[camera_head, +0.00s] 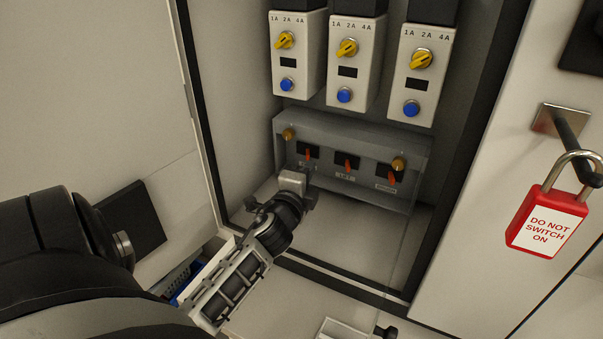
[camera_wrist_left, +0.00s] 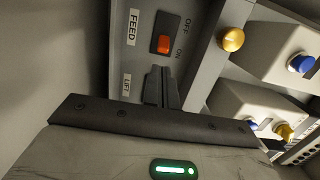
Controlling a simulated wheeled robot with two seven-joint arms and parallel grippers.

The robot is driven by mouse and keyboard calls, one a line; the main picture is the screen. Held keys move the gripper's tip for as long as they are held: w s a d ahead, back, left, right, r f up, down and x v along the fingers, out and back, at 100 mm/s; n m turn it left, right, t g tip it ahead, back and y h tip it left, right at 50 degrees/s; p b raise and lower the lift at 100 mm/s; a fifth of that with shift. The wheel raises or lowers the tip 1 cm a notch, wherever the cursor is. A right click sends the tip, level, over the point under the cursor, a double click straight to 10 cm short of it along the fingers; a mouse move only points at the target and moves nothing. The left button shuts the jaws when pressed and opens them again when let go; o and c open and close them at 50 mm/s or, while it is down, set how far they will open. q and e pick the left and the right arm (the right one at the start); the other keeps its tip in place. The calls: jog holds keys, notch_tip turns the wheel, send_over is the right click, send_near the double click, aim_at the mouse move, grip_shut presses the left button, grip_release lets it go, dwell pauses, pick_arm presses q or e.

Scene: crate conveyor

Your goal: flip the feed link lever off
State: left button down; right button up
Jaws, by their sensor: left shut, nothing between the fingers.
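The feed lever (camera_wrist_left: 165,44) is a small orange lever on a black plate, beside the label FEED in the left wrist view. It sits at the ON end of its plate. My left gripper (camera_head: 295,181) is shut and empty, just below this lever. In the wrist view its closed fingertips (camera_wrist_left: 162,72) are close to the lever's ON end; I cannot tell if they touch. My right gripper is not in view.
Two more orange levers, middle (camera_head: 347,163) and right (camera_head: 391,176), are on the same box, with brass knobs (camera_head: 398,164). Above hang units with yellow dials (camera_head: 347,47) and blue buttons (camera_head: 344,95). A red padlock (camera_head: 549,217) hangs at the right. The cabinet walls flank the arm.

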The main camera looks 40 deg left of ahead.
aim_at(308, 154)
pick_arm(q)
jog(key=shift+x, duration=1.8)
jog(key=shift+s+a, duration=0.1)
jog(key=shift+s, duration=0.1)
